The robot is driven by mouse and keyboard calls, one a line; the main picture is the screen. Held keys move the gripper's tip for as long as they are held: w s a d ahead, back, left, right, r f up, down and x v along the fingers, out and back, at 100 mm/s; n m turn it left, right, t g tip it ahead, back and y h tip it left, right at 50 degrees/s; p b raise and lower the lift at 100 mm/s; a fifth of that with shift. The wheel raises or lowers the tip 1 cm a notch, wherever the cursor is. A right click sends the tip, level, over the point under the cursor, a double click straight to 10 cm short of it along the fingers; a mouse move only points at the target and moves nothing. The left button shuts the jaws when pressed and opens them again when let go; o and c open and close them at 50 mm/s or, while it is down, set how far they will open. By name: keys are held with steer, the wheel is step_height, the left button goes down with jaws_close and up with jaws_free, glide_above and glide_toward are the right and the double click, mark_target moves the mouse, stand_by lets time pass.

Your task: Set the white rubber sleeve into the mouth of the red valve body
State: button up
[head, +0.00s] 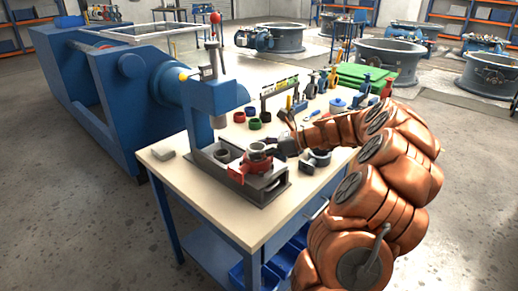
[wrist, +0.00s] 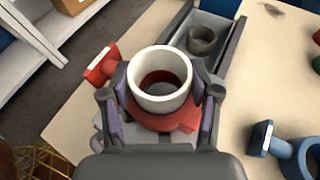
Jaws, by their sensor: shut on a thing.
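The white rubber sleeve (wrist: 160,80) is an upright open ring between the two fingers of my gripper (wrist: 160,92), which is shut on it from both sides. The red valve body (wrist: 168,121) is directly below the sleeve in the wrist view, and red shows through the sleeve's opening. Its red neck with a flange (wrist: 101,66) sticks out to the upper left. In the head view the red valve body (head: 257,166) sits on the press base, with my gripper (head: 272,149) at its top. I cannot tell whether the sleeve's lower edge is inside the mouth.
The blue press column (head: 213,97) stands just behind the valve body. A grey ring (wrist: 203,39) lies in the grey press trough. A blue valve part (wrist: 298,155) is at the right.

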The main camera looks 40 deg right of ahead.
steer(key=shift+f, duration=0.4)
stand_by(0.4)
steer(key=o, duration=1.2)
steer(key=shift+r, duration=0.1)
step_height(320, 180, up, 7)
steer(key=p, duration=0.7)
stand_by(0.4)
